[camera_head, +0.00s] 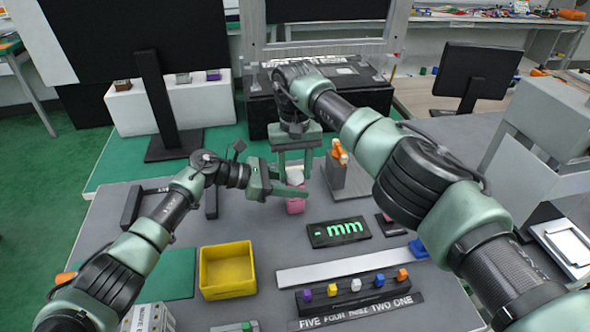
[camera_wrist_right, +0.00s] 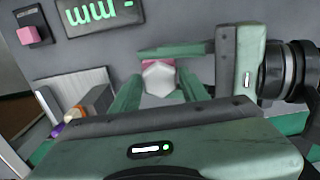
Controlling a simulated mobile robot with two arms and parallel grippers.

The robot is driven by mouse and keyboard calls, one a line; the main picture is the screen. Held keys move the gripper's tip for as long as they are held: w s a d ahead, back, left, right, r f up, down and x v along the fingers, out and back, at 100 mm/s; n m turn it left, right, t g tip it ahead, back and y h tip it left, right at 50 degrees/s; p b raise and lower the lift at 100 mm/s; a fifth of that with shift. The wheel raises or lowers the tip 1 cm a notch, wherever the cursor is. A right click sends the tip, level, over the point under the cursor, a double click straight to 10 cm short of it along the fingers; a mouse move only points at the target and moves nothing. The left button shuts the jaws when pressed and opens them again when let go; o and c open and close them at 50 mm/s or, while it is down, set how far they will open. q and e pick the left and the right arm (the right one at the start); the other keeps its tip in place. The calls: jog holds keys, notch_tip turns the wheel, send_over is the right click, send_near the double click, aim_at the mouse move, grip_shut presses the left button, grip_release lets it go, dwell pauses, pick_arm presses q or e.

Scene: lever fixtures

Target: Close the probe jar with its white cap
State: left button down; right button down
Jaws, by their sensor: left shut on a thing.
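The pink probe jar (camera_head: 296,206) stands upright on the grey table near the middle of the head view. My left gripper (camera_head: 292,190) is shut on it from the left side. The white cap (camera_head: 296,177) is at the top of the jar; whether it is fully seated cannot be seen. My right gripper (camera_head: 295,172) comes down from above with a finger on each side of the cap. The right wrist view shows the cap (camera_wrist_right: 158,78) between its fingers, with slight gaps, and a little of the pink jar (camera_wrist_right: 151,63) behind it.
A yellow bin (camera_head: 227,270), a display reading "mm" (camera_head: 338,232) and a row of coloured knobs (camera_head: 356,286) lie in front. A grey block with an orange part (camera_head: 346,176) stands close right of the jar. A dark monitor stand (camera_head: 176,148) is behind left.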

jog(key=m, duration=0.3)
jog(key=c, duration=0.7)
grip_release()
jog(key=shift+c, duration=0.2)
jog(key=shift+r, duration=2.3)
jog(key=shift+c, duration=0.4)
